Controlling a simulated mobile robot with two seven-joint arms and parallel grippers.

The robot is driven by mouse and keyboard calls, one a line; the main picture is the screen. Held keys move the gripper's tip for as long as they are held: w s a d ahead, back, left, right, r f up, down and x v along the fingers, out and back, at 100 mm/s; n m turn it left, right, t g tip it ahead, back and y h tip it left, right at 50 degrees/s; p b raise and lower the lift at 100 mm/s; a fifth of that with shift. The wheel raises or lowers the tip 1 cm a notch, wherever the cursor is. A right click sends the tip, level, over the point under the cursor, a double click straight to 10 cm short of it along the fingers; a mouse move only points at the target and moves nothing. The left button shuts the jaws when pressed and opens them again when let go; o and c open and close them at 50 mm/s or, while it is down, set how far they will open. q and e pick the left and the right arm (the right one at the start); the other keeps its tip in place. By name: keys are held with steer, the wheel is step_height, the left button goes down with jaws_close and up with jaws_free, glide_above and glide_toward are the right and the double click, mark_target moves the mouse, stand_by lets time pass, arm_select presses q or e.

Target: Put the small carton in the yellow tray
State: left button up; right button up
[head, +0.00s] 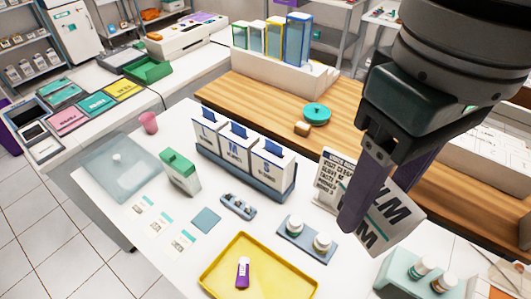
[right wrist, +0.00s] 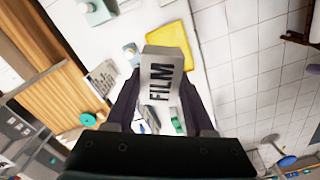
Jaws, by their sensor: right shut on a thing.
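The small carton (head: 398,208), white-grey with large black FILM lettering, is between the fingers of my right gripper (head: 382,192). The right gripper is shut on it and holds it tilted above the right part of the white counter. In the right wrist view the carton (right wrist: 163,82) sits between the two dark fingers (right wrist: 160,105). The yellow tray (head: 225,268) lies at the front of the counter, below and left of the carton in the head view. A purple-and-white tube (head: 243,272) lies in it. The tray also shows in the right wrist view (right wrist: 172,38), beyond the carton. My left gripper is not in view.
A grey holder with two small jars (head: 308,239) stands between the tray and the carton in the head view. A printed sign (head: 330,178) stands behind the carton. A pale green rack with bottles (head: 395,275) is at right. Three white boxes (head: 240,160) stand further back.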

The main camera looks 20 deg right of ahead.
steer(key=w+a+f+n+b, duration=0.2)
steer(key=f+b, duration=0.8)
steer(key=w+a+f+n+b, duration=0.1)
steer(key=a+f+n+b, duration=0.1)
steer(key=f+b, duration=0.8)
steer(key=w+a+f+n+b, duration=0.1)
steer(key=w+a+f+b, duration=0.1)
steer(key=f+b, duration=0.8)
steer(key=b, duration=0.5)
glide_above(278, 296)
steer(key=f, duration=1.4)
steer(key=shift+s+a, duration=0.15)
steer(key=shift+s, duration=0.25)
step_height(278, 296, down, 4)
steer(key=shift+r+b, duration=0.15)
steer(key=shift+b, duration=0.2)
steer(key=shift+f, duration=0.2)
steer(key=shift+f, duration=0.1)
steer(key=o, duration=1.3)
